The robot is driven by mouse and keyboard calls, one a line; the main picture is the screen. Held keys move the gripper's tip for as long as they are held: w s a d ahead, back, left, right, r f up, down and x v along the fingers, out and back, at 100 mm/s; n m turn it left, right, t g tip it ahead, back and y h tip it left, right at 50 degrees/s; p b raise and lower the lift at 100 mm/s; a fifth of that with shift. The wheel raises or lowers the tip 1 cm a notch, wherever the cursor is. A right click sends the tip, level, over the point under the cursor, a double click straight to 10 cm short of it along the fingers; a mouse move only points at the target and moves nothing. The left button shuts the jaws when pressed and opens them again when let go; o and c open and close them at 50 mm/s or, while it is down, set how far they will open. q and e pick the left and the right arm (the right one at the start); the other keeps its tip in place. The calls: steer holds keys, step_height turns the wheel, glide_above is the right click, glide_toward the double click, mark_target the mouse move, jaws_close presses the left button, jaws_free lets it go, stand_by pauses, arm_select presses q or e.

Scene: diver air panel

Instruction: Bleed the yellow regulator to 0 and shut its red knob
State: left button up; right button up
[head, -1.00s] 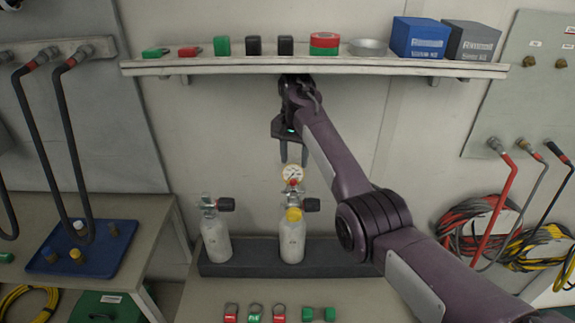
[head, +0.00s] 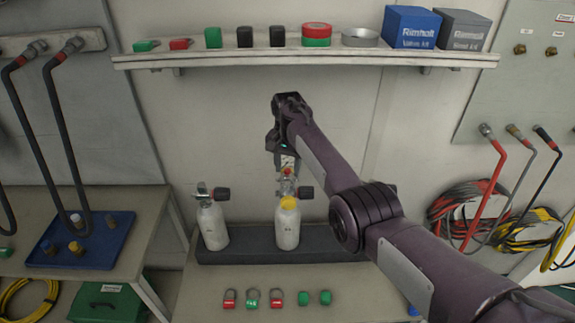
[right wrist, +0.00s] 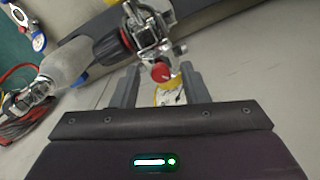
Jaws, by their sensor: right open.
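The bottle with the yellow collar (head: 288,222) stands upright in the dark rack, with its metal regulator and black side knob (head: 305,192) on top. The small red knob (head: 287,172) sits at the regulator's upper front. It also shows in the right wrist view (right wrist: 161,73), between my fingertips. My right gripper (head: 285,164) is open and comes down over the regulator's top, a finger on each side of the red knob; contact cannot be told. The gauge is mostly hidden by the gripper, and its needle cannot be read. My left gripper is not in view.
A second bottle (head: 213,226) stands to the left in the rack (head: 340,246). A shelf (head: 300,59) with boxes and small blocks runs above the gripper. Red and green tags (head: 252,298) lie on the table's front. Hoses (head: 480,205) hang at right.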

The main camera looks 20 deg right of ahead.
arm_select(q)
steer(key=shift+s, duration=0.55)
arm_select(e)
jaws_close()
steer(key=n+p, duration=0.1)
steer(key=n, duration=0.2)
steer(key=shift+r, duration=0.1)
steer(key=n, duration=0.2)
steer(key=shift+w+n, duration=0.1)
steer(key=shift+n, duration=0.3)
steer(key=n, duration=0.3)
steer(key=shift+p, duration=0.3)
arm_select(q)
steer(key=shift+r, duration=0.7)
arm_select(e)
steer(key=shift+n, duration=1.6)
jaws_free()
